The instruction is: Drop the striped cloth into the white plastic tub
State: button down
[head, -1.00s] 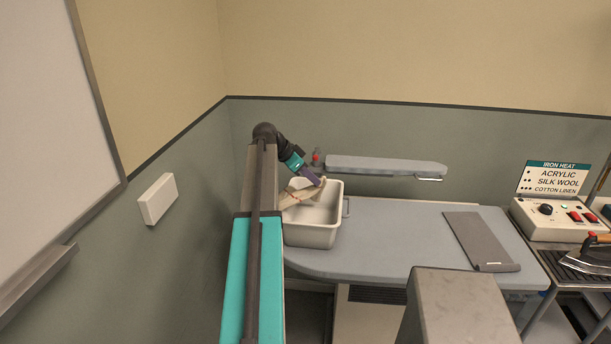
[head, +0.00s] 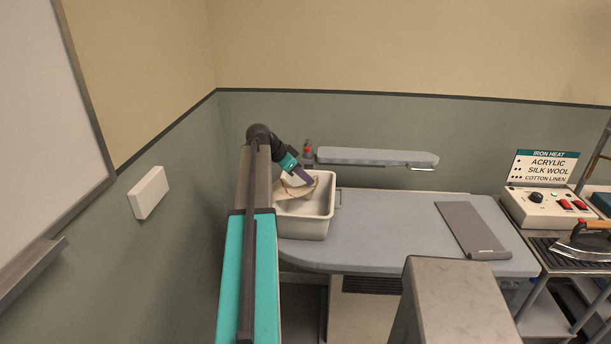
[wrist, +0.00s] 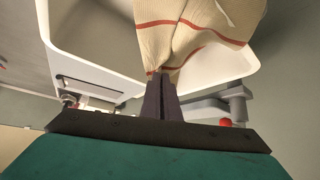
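The striped cloth (wrist: 185,35) is cream with red-brown stripes. My gripper (wrist: 162,80) is shut on a bunched edge of it, and the rest spreads away from the fingertips. In the head view the cloth (head: 294,190) lies over the opening of the white plastic tub (head: 304,226), with my gripper (head: 308,181) at its upper right side. The tub stands at the left end of the grey ironing table. Its white rim also shows in the wrist view (wrist: 215,74), behind the cloth. I cannot tell whether the cloth touches the tub's floor.
A narrow padded board (head: 376,157) stands behind the table (head: 385,225). A grey folded mat (head: 470,228) lies on the table's right part. The table's middle is clear.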

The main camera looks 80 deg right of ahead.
jog(key=shift+f+b, duration=0.4)
jog(key=shift+f, duration=1.25)
jog(key=c, duration=0.6)
grip_release()
jog(key=shift+c, duration=0.2)
notch_tip(320, 180, up, 6)
jog(key=w+a+t+y+p, duration=0.1)
jog(key=w+t+y+p, duration=0.1)
jog(key=p, duration=0.5)
jog(key=shift+t+y, duration=0.3)
jog(key=shift+t, duration=0.6)
